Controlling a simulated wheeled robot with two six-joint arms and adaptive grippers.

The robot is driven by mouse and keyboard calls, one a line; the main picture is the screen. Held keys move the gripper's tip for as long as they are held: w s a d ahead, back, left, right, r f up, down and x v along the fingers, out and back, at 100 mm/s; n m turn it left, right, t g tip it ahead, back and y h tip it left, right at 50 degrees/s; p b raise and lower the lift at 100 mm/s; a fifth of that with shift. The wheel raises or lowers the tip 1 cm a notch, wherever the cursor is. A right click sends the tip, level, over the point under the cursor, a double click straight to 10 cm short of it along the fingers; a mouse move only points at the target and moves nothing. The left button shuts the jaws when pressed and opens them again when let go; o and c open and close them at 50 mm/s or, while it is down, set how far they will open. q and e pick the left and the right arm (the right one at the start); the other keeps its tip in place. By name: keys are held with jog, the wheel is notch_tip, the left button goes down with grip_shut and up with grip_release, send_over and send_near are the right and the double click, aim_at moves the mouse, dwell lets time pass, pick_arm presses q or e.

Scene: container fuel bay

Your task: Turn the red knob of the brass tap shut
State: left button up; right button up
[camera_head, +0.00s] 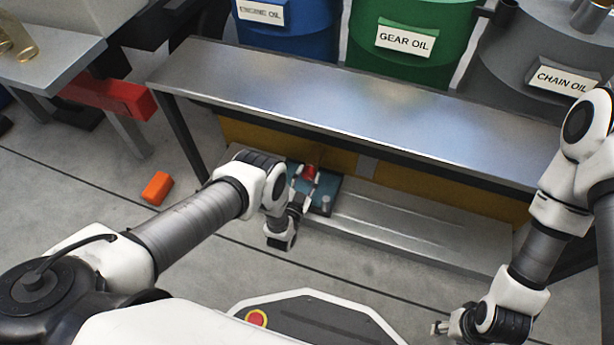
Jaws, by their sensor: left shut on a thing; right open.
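The red knob (310,172) shows small and low under the metal bench, above a blue-grey base (324,197) on the lower shelf. The brass body of the tap is not clearly seen; my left gripper hides part of this spot. My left gripper (306,182) reaches in under the bench's front edge and is shut on the red knob, with a finger on each side of it. My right gripper (440,327) is open and empty, low at the bottom right, well away from the tap.
The metal bench (330,100) overhangs the lower shelf (400,222). Blue, green (412,40) and grey (530,50) labelled drums stand behind it. An orange block (157,188) lies on the floor at left. A side table (50,65) stands at upper left. The right half of the shelf is clear.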

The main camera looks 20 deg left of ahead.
pick_arm(q)
jog(key=m, duration=0.4)
jog(key=shift+m, duration=0.3)
jog(key=m, duration=0.4)
jog(key=shift+b, duration=0.3)
jog(key=shift+m, duration=0.3)
jog(key=o, duration=1.1)
jog(key=shift+o, duration=0.2)
notch_tip(320, 180, up, 10)
jog(key=shift+f, duration=0.1)
